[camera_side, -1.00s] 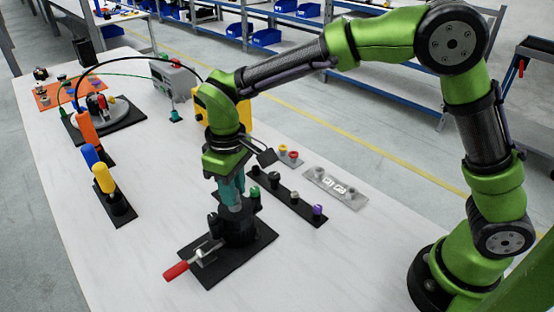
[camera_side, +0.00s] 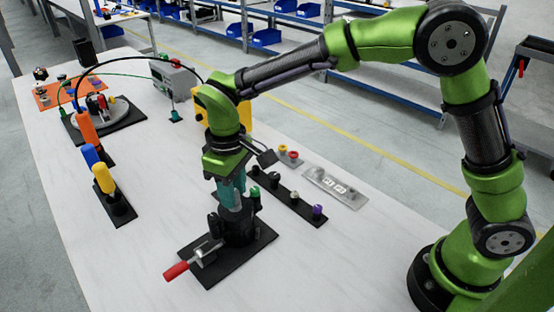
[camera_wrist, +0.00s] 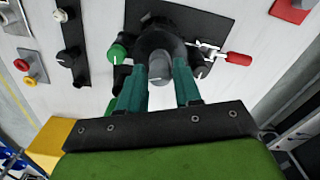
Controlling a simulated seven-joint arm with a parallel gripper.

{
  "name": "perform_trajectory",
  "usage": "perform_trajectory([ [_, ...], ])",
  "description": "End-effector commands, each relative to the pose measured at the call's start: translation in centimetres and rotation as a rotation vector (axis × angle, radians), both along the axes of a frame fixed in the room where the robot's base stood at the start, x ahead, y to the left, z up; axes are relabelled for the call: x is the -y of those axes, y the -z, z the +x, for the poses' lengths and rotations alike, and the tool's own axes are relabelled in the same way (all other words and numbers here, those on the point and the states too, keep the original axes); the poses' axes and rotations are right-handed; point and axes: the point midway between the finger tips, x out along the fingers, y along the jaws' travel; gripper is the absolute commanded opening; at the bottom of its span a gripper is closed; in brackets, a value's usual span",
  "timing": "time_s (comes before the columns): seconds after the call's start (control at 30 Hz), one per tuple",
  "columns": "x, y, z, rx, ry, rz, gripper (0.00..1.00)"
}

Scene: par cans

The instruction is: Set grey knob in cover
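The grey knob (camera_wrist: 158,68) is between the teal fingers of my gripper (camera_wrist: 160,82) in the wrist view, one finger against each side. My gripper (camera_side: 233,197) is low over the black round cover (camera_side: 240,230) in the side view. The cover also shows in the wrist view (camera_wrist: 160,40), directly beyond the knob. It stands on a black plate (camera_side: 254,260). A green knob (camera_wrist: 118,50) and black knobs (camera_wrist: 200,68) are around the cover's side. The fingers and the cover hide the knob's lower end, so I cannot tell how deep it sits.
A clamp with a red handle (camera_side: 176,270) is at the plate's left. A black strip with several knobs (camera_side: 305,216) and a grey plate (camera_side: 335,188) lie to the right. Yellow (camera_side: 104,178) and blue (camera_side: 90,155) handles stand at left. The front table is clear.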

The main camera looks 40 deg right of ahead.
Motion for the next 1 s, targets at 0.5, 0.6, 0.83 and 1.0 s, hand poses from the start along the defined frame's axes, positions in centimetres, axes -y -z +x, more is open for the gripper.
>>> perform_trajectory([
  [0.5,0.0,0.0,0.0,0.0,0.0,0.0,0.63],
  [0.6,0.0,0.0,0.0,0.0,0.0,0.0,0.63],
  [0.83,0.0,-0.4,0.0,0.001,0.0,0.0,0.63],
  [1.0,0.0,-2.8,0.1,0.005,0.001,0.002,0.63],
])
